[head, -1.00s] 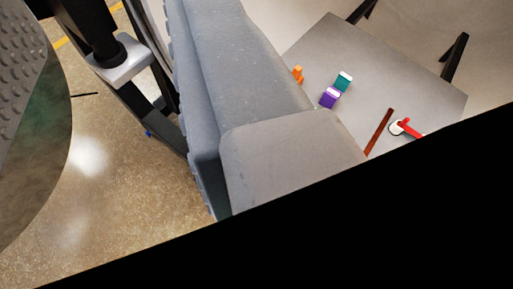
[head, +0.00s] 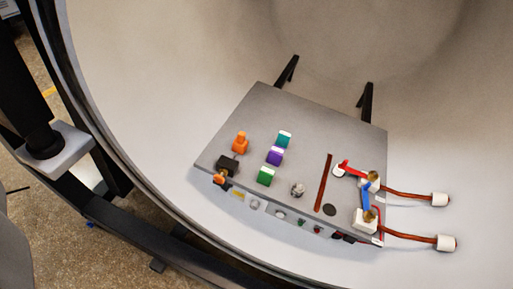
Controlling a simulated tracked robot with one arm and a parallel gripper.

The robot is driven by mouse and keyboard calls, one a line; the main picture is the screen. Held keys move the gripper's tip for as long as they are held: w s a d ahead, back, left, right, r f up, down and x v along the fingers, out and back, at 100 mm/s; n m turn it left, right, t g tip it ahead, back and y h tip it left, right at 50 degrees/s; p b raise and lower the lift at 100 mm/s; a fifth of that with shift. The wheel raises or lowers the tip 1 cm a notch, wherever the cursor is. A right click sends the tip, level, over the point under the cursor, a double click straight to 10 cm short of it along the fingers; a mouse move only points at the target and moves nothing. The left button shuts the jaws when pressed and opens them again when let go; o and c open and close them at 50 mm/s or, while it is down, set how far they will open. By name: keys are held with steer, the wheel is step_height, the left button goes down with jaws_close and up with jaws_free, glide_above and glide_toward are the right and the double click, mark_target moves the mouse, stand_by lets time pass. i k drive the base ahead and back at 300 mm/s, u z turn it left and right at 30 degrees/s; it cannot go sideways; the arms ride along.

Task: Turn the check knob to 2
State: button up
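A grey box panel (head: 243,110) sits tilted in the picture inside the pale round chamber. Its top carries an orange knob (head: 240,142), a black part with an orange end (head: 227,167) and a small silver knob (head: 297,189). No label or number is readable, so I cannot tell which is the check knob or where it points. My gripper is not in view.
Teal (head: 284,138), purple (head: 275,156) and green (head: 265,176) blocks stand on the panel. A red lever (head: 352,169) and blue lever (head: 366,199) are at its right. The chamber's dark rim (head: 110,135) curves along the left and below.

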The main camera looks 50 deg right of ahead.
mark_target(254, 204)
steer(key=z, duration=0.05)
steer(key=k, duration=0.95)
steer(key=z, duration=0.45)
steer(key=i, duration=1)
steer(key=u, duration=0.05)
